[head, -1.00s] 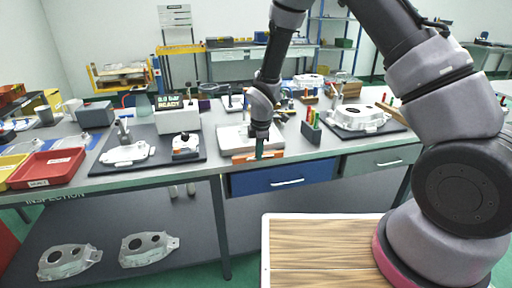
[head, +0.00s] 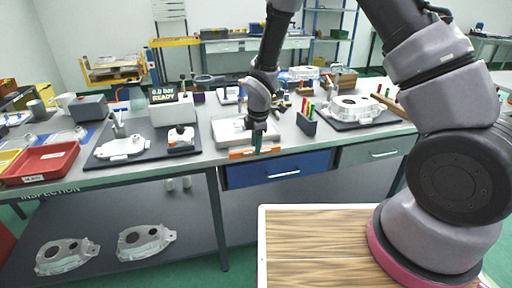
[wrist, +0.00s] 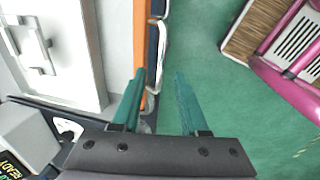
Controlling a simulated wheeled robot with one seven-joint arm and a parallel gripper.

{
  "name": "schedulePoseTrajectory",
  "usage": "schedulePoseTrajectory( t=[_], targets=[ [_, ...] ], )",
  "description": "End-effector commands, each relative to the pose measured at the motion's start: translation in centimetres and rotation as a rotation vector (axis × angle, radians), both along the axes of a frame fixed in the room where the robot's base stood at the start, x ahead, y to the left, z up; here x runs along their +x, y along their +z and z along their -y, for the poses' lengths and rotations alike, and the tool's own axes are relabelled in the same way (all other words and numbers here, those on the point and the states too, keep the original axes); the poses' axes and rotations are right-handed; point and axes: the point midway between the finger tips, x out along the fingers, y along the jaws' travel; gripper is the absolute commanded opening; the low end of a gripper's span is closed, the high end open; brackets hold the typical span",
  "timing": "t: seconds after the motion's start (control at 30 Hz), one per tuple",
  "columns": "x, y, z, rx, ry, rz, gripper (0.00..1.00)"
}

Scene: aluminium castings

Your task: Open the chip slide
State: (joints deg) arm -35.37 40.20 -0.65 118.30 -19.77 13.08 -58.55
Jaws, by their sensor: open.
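A pale flat unit with an orange strip along its front (head: 242,154) sits at the bench's front edge in the head view; I take this orange-fronted part for the chip slide. In the wrist view the orange strip (wrist: 140,40) runs up beside the white body (wrist: 75,50), which carries a metal handle.
A blue drawer (head: 278,170) with a silver handle is below the bench edge. A pen block (head: 306,122) and a casting on a dark mat (head: 352,108) stand to the right. A red tray (head: 40,162) is at far left. Green floor is open in front.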

Motion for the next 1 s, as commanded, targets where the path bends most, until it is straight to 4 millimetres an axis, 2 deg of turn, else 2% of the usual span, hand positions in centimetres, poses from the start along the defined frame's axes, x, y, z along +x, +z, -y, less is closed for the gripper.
schedulePoseTrajectory(
  t=[0.2,0.43,0.6,0.93,1.0],
  targets=[
    [-0.7,4.5,0.2,0.004,-0.002,0.005,0.43],
    [-1.4,8.2,0.5,0.003,-0.003,0.003,0.43],
    [-1.7,9.3,0.5,0.001,-0.001,0.002,0.43],
    [-1.7,9.5,0.6,0.002,-0.006,0.002,0.43],
    [-1.5,10.3,1.1,0.008,-0.036,0.007,0.43]
  ],
)
